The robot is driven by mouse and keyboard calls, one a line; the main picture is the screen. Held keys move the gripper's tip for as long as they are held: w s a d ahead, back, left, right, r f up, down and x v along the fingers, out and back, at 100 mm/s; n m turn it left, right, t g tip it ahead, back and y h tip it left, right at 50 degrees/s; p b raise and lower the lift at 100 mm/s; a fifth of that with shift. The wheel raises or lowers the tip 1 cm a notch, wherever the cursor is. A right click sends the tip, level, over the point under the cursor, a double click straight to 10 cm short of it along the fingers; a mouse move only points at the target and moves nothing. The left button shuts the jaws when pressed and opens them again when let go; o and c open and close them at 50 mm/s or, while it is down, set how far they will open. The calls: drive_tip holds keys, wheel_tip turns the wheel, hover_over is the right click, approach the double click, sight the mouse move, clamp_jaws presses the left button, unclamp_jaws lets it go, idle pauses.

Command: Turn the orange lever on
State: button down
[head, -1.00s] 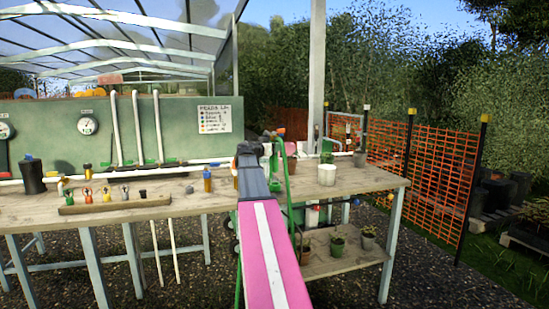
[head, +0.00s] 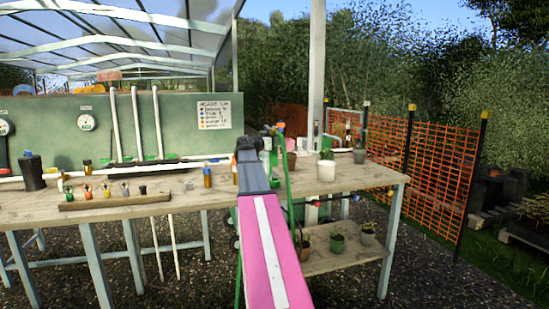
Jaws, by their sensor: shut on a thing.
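My pink arm reaches forward over the bench, and its dark end with my gripper (head: 262,138) is at the back of the bench, right of the middle. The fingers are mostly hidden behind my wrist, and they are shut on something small. A small orange spot, apparently the orange lever (head: 281,127), shows just right of the dark arm end. The lever's shape and angle are too small and too covered to tell.
A wooden bench (head: 370,178) spans the view. A rack (head: 115,202) with several coloured fittings and a black canister (head: 32,172) stand left. A white pot (head: 326,171) stands right of my arm. A green panel (head: 60,135) with gauges and white pipes is behind. Orange mesh fence (head: 437,165) is at right.

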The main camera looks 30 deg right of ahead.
sight(273, 162)
drive_tip(key=shift+y, duration=0.3)
drive_tip(key=shift+d+f, duration=0.2)
drive_tip(key=shift+f, duration=2.5)
drive_tip(key=shift+s+f, duration=0.1)
drive_tip(key=shift+f, duration=2.1)
drive_tip(key=c, duration=0.7)
unclamp_jaws()
drive_tip(key=v, duration=1)
drive_tip(key=shift+a, duration=0.4)
